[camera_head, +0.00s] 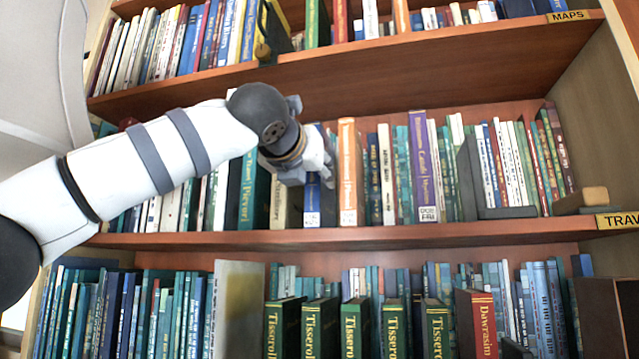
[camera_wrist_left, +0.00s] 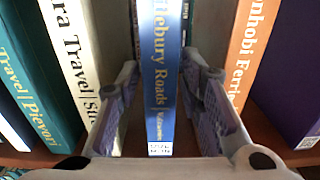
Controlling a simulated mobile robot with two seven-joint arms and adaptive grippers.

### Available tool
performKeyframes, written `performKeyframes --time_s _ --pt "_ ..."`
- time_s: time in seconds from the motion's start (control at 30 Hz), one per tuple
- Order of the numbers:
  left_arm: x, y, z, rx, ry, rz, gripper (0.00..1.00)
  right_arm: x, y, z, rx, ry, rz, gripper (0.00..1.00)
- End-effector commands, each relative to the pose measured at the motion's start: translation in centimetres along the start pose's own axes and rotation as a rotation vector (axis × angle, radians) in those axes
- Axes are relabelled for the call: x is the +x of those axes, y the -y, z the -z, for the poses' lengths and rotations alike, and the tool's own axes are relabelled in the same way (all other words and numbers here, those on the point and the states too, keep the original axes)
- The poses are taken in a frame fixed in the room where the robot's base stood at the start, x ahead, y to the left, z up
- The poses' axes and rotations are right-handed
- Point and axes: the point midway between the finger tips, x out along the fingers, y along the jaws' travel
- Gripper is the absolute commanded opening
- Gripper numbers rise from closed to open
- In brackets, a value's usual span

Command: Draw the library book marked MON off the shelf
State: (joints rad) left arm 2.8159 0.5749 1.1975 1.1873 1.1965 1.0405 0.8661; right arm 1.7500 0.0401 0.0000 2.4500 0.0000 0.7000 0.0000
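A blue book (camera_wrist_left: 160,75) with gold lettering stands upright in the middle shelf row. Its white spine label (camera_wrist_left: 159,149) seems to end in MON, though the print is small. The same blue book shows in the head view (camera_head: 312,207), its upper part mostly hidden by my gripper. My left gripper (camera_wrist_left: 160,70) is open at this book, one finger on each side of the spine. Narrow gaps show between the fingers and the book in the left wrist view. The left gripper in the head view (camera_head: 315,180) points in at the shelf. My right gripper is not in view.
An orange book (camera_head: 348,170) stands right of the blue one. A cream-spined book (camera_wrist_left: 68,45) and a dark teal book (camera_wrist_left: 25,85) stand to its left. The shelf board above (camera_head: 440,65) overhangs the row. A grey bookend (camera_head: 468,180) stands further right.

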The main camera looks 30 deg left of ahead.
Motion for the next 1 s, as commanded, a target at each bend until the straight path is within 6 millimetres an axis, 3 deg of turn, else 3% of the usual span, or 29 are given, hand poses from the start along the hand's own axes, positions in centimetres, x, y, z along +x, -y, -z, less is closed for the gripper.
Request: performKeyframes --time_s 0.03,0.1,0.13,0.67,1.0 --pt "0.0 0.0 0.0 0.000 0.000 0.000 0.19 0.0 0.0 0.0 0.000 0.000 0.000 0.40" --pt "0.0 0.0 0.0 0.000 0.000 0.000 0.03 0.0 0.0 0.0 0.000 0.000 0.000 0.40" --pt "0.0 0.0 0.0 0.000 0.000 0.000 0.00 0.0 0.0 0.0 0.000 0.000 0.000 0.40" --pt "-0.2 0.0 -1.2 -0.001 0.004 0.001 0.00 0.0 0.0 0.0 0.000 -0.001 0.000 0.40" --pt "-5.0 0.0 -1.3 0.000 0.006 0.002 0.00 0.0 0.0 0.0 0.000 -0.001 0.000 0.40"
